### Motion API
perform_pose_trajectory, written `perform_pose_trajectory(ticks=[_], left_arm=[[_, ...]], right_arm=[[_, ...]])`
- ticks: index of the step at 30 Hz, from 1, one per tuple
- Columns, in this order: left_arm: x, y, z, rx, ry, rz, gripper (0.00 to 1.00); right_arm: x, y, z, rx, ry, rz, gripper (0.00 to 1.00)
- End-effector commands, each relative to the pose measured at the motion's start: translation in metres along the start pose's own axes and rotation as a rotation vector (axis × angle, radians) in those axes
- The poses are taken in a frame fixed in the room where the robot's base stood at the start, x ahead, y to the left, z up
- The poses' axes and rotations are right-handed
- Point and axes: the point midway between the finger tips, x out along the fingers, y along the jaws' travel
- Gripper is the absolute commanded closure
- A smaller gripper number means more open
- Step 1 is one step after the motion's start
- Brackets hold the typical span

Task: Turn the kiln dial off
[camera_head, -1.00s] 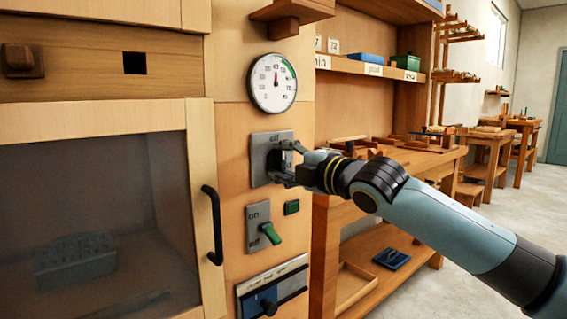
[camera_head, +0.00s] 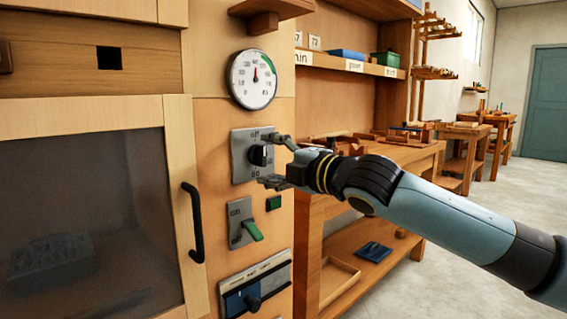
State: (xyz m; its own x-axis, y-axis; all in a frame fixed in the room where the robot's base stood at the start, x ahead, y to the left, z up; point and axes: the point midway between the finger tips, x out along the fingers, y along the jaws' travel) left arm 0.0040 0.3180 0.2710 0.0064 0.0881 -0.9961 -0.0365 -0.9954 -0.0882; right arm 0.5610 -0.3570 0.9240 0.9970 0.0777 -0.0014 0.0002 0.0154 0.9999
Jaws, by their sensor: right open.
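The kiln dial is a dark knob (camera_head: 257,155) on a grey plate (camera_head: 242,158) marked "off" at the top, set in the wooden kiln front. My right gripper (camera_head: 268,160) is open at the dial, one finger above the knob and one below it. I cannot tell whether the fingers touch the knob. The knob's exact pointing is hard to read. My left gripper does not show.
Above the dial is a round gauge (camera_head: 252,80). Below it are a green-handled switch (camera_head: 252,230) and a slider panel (camera_head: 255,285). The kiln door's black handle (camera_head: 193,222) juts out at left. A workbench (camera_head: 365,165) stands behind my arm.

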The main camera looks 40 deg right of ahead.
Motion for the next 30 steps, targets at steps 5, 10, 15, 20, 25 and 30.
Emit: perform_pose_trajectory(ticks=[5,10,15,20,25,30], left_arm=[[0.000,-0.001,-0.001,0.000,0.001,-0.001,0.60],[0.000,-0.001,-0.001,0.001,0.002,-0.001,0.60],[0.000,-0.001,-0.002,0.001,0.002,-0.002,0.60],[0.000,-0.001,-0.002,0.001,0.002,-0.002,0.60],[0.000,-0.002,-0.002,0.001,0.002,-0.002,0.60],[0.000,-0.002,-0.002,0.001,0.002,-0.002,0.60]], right_arm=[[-0.025,-0.001,0.000,-0.009,0.002,-0.005,0.35],[-0.041,-0.002,0.001,-0.009,-0.002,-0.006,0.35],[-0.049,-0.001,0.000,-0.004,0.000,-0.003,0.35],[-0.051,0.000,0.000,0.000,0.001,0.000,0.35],[-0.051,0.000,0.000,0.000,0.001,0.000,0.35],[-0.051,0.000,0.000,0.000,0.000,0.000,0.35]])
